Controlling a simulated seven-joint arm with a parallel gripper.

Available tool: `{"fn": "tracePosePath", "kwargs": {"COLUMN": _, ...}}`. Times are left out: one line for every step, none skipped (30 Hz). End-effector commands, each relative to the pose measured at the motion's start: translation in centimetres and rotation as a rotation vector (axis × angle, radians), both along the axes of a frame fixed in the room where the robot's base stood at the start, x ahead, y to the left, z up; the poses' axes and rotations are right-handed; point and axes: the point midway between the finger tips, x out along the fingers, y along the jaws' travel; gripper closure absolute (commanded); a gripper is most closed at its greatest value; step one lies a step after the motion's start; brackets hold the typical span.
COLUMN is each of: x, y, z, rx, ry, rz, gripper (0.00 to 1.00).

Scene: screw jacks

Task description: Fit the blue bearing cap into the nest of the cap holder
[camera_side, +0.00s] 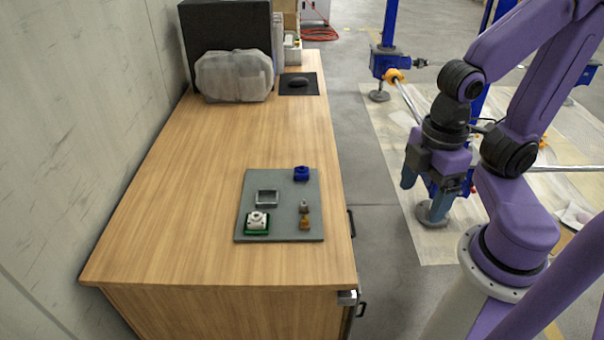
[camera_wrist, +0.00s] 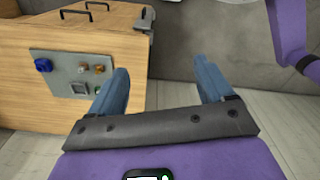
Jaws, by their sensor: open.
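The blue bearing cap (camera_side: 301,173) sits at the far right corner of a grey mat (camera_side: 282,225) on the wooden bench. It also shows in the wrist view (camera_wrist: 43,65). A grey square frame with a hollow middle (camera_side: 267,205) lies left of and nearer than the cap; it looks like the cap holder, and I see nothing in its hollow. The frame also shows in the wrist view (camera_wrist: 79,94). My gripper (camera_side: 423,194) is open and empty, off the bench's right side and well away from the cap. Its two blue fingers stand apart in the wrist view (camera_wrist: 161,72).
A white part on a green base (camera_side: 257,222) sits at the mat's near left. A small grey part (camera_side: 304,206) and an orange-brown part (camera_side: 304,222) stand at the right. A plastic-wrapped bundle (camera_side: 234,76) and a black box (camera_side: 226,28) stand at the back. The bench middle is clear.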

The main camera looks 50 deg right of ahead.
Motion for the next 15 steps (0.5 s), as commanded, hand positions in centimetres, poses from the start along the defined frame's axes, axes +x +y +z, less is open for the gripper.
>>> {"fn": "tracePosePath", "kwargs": {"x": 0.0, "y": 0.0, "z": 0.0, "rx": 0.0, "ry": 0.0, "rz": 0.0, "gripper": 0.19}}
{"fn": "tracePosePath", "kwargs": {"x": 0.0, "y": 0.0, "z": 0.0, "rx": 0.0, "ry": 0.0, "rz": 0.0, "gripper": 0.19}}
{"fn": "tracePosePath", "kwargs": {"x": 0.1, "y": 0.0, "z": 0.0, "rx": 0.0, "ry": 0.0, "rz": -0.003, "gripper": 0.19}}
{"fn": "tracePosePath", "kwargs": {"x": 0.2, "y": 0.1, "z": 0.0, "rx": 0.0, "ry": 0.0, "rz": -0.009, "gripper": 0.19}}
{"fn": "tracePosePath", "kwargs": {"x": 0.4, "y": 0.2, "z": 0.1, "rx": -0.001, "ry": 0.001, "rz": -0.018, "gripper": 0.19}}
{"fn": "tracePosePath", "kwargs": {"x": 0.8, "y": 0.5, "z": 0.2, "rx": -0.001, "ry": 0.001, "rz": -0.037, "gripper": 0.19}}
{"fn": "tracePosePath", "kwargs": {"x": 1.3, "y": 0.7, "z": 0.2, "rx": -0.002, "ry": 0.002, "rz": -0.056, "gripper": 0.19}}
{"fn": "tracePosePath", "kwargs": {"x": 1.8, "y": 1.0, "z": 0.3, "rx": -0.002, "ry": 0.001, "rz": -0.08, "gripper": 0.19}}
{"fn": "tracePosePath", "kwargs": {"x": 2.7, "y": 1.5, "z": 0.4, "rx": -0.003, "ry": 0.003, "rz": -0.121, "gripper": 0.19}}
{"fn": "tracePosePath", "kwargs": {"x": 3.6, "y": 1.8, "z": 0.5, "rx": -0.004, "ry": 0.004, "rz": -0.155, "gripper": 0.19}}
{"fn": "tracePosePath", "kwargs": {"x": 4.5, "y": 2.2, "z": 0.6, "rx": -0.004, "ry": 0.004, "rz": -0.193, "gripper": 0.19}}
{"fn": "tracePosePath", "kwargs": {"x": 5.8, "y": 2.7, "z": 0.8, "rx": -0.005, "ry": 0.005, "rz": -0.248, "gripper": 0.19}}
{"fn": "tracePosePath", "kwargs": {"x": 6.9, "y": 3.0, "z": 0.8, "rx": -0.005, "ry": 0.006, "rz": -0.291, "gripper": 0.19}}
{"fn": "tracePosePath", "kwargs": {"x": 7.9, "y": 3.3, "z": 0.9, "rx": -0.006, "ry": 0.007, "rz": -0.332, "gripper": 0.19}}
{"fn": "tracePosePath", "kwargs": {"x": 9.4, "y": 3.7, "z": 0.9, "rx": -0.005, "ry": 0.008, "rz": -0.389, "gripper": 0.19}}
